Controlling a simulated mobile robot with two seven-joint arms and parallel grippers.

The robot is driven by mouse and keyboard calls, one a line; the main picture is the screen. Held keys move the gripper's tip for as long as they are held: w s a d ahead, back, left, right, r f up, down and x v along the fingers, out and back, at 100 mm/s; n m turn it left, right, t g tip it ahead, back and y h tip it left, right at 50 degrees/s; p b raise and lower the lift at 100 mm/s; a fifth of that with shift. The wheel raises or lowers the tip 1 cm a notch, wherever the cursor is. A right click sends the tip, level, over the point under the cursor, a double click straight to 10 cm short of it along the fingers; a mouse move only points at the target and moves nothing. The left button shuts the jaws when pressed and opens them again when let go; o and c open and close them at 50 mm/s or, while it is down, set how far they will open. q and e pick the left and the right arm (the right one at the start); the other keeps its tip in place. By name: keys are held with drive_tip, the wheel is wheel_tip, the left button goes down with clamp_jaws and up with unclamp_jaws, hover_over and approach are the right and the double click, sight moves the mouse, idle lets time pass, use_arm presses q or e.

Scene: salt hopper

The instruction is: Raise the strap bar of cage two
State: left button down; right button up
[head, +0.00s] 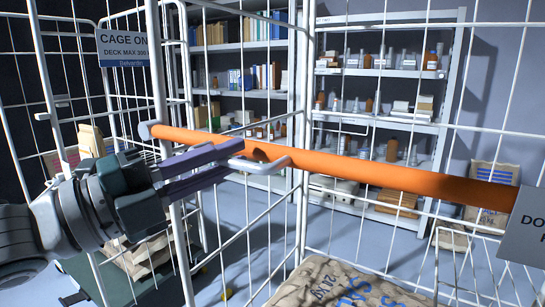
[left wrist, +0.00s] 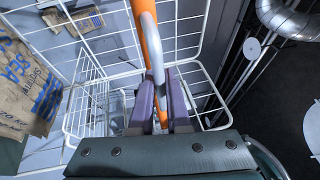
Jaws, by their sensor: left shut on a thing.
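The strap bar (head: 380,172) is a long orange bar running across the front of a white wire cage (head: 304,130) in the head view, sloping down to the right. Its left end has a grey cap, and its right end meets a grey sign. A pale grey loop handle (head: 275,164) sticks out from the bar near its left part. My left gripper (head: 238,158), with purple fingers, is shut on this handle. In the left wrist view the handle (left wrist: 153,62) runs down between the fingers (left wrist: 160,108), with the orange bar (left wrist: 150,30) behind it. My right gripper is not in view.
A sack (head: 345,287) lies inside the cage below the bar. A "CAGE ON…" sign (head: 123,48) hangs on the neighbouring cage at left. A grey sign (head: 525,225) sits at right. Loaded shelves (head: 375,73) stand behind. Cage wires surround my left arm closely.

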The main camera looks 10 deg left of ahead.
use_arm(q)
drive_tip(key=shift+r, duration=0.1)
drive_tip(key=shift+r+n+p, duration=0.3)
drive_tip(key=shift+r+p, duration=0.05)
drive_tip(key=shift+r, duration=0.15)
drive_tip(key=r+n+p, duration=0.1)
drive_tip(key=r, duration=0.1)
drive_tip(key=r+n+t+p, duration=0.1)
drive_tip(key=r, duration=0.1)
drive_tip(key=a+r+n+t+p, duration=0.1)
drive_tip(key=r+n, duration=0.1)
drive_tip(key=shift+w+r+p, duration=0.2)
drive_tip(key=shift+r+p, duration=0.2)
drive_tip(key=w+a+r+n+t+y+p, duration=0.3)
drive_tip(key=a+r+n, duration=0.3)
drive_tip(key=a+n, duration=0.2)
drive_tip(key=w+a+r+n+t+y+p, duration=0.2)
drive_tip(key=a+r+n+y, duration=0.4)
drive_tip(key=a+n, duration=0.3)
drive_tip(key=shift+w+a+r+n+t+p, duration=0.35)
drive_tip(key=shift+w+r+n+p, duration=0.4)
drive_tip(key=shift+n+p, duration=0.45)
drive_tip(key=shift+s, duration=0.1)
